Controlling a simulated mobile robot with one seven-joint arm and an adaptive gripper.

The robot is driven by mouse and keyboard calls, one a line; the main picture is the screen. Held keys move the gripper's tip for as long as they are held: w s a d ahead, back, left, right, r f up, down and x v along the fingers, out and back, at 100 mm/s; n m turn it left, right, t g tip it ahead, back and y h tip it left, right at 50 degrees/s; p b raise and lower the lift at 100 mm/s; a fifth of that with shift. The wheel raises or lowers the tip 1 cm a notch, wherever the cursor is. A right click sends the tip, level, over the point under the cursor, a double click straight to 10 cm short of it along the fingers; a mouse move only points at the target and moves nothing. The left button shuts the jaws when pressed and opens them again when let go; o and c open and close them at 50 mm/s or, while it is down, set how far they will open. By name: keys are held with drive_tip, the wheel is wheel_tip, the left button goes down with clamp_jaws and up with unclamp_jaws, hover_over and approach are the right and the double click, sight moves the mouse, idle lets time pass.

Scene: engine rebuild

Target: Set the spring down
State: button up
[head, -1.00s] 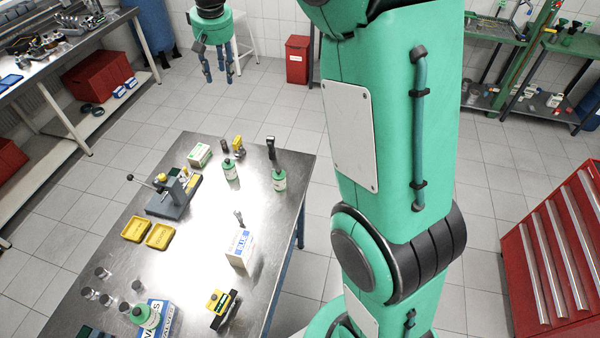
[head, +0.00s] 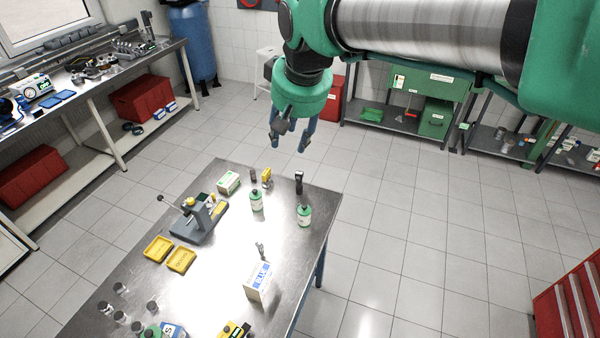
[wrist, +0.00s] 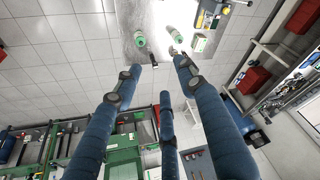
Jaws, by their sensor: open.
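My gripper (head: 288,146) hangs in the air behind the far edge of the steel table, fingers pointing down. In the wrist view my gripper (wrist: 158,72) has its blue fingers spread, with nothing between them. I cannot pick out the spring for sure. Several small grey cylinders (head: 121,288) stand at the near left of the table, too small to tell whether one is a spring. A grey press-like tool (head: 196,222) with a lever stands on the left side of the table. Two yellow trays (head: 181,260) lie in front of it.
The steel table (head: 215,290) also holds green-and-white bottles (head: 304,216), a white-and-blue box (head: 258,281) and a green-and-white box (head: 228,182). Its middle has bare room. A workbench (head: 85,98) runs along the left. A red drawer cabinet (head: 570,310) stands at the lower right.

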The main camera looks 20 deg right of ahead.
drive_tip(key=s+f, duration=0.3)
drive_tip(key=s, duration=0.6)
drive_tip(key=s+f+t, duration=0.1)
drive_tip(key=s+f, duration=0.2)
drive_tip(key=s, duration=0.6)
drive_tip(key=shift+s, duration=0.4)
drive_tip(key=shift+f, duration=0.15)
wheel_tip(320, 180, down, 14)
drive_tip(key=b, duration=1.4)
